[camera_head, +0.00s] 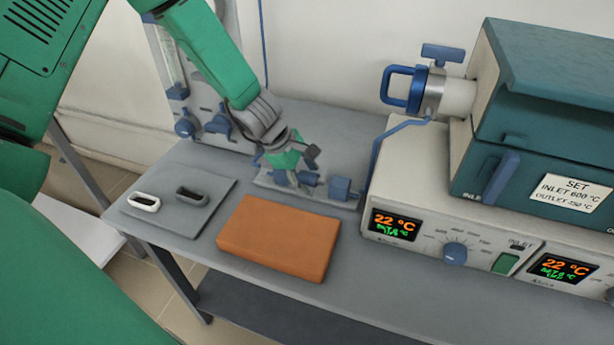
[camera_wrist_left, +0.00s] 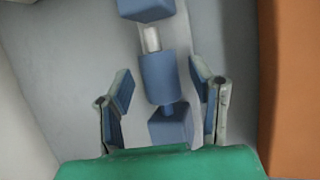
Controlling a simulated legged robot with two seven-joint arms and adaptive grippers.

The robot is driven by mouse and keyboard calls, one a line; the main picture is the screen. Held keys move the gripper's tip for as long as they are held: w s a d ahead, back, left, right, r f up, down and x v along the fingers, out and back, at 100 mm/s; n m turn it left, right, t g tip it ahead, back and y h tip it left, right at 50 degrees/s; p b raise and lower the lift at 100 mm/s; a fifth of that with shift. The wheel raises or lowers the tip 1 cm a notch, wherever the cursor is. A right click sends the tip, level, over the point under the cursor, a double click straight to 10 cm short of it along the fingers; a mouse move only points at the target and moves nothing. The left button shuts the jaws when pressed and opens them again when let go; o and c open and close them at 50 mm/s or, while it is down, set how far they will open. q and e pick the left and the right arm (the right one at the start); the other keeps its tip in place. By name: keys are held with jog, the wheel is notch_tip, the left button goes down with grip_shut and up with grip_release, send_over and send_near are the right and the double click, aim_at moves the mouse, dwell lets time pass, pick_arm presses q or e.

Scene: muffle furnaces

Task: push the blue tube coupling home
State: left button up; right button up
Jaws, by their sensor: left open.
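The blue tube coupling (camera_wrist_left: 157,78) is a short blue cylinder in the middle of the left wrist view. A bare pale metal tube (camera_wrist_left: 151,40) shows between it and a blue block (camera_wrist_left: 146,9) at the top. A second blue block (camera_wrist_left: 170,128) sits below it, joined by a thin blue stem. In the head view the coupling (camera_head: 308,179) lies low on a grey base, partly hidden by my gripper. My left gripper (camera_head: 299,161) is open over it. In the wrist view the fingers stand on either side of the coupling, with gaps visible.
An orange block (camera_head: 278,238) lies in front of the fixture. A grey plate (camera_head: 180,220) with a white and a dark ring is at the left. A furnace (camera_head: 430,205) with displays and a blue-handled flange stands right. A panel with blue knobs (camera_head: 217,123) stands behind.

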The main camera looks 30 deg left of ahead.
aim_at(322, 180)
pick_arm(q)
grip_shut()
jog(key=shift+w+d, duration=0.2)
jog(key=shift+d, duration=0.65)
jog(key=shift+w+d, duration=0.15)
jog(key=shift+d, duration=0.7)
grip_release()
jog(key=shift+w+d, duration=0.1)
jog(key=shift+r, duration=0.15)
jog(key=v, duration=1.1)
jog(key=shift+r, duration=0.25)
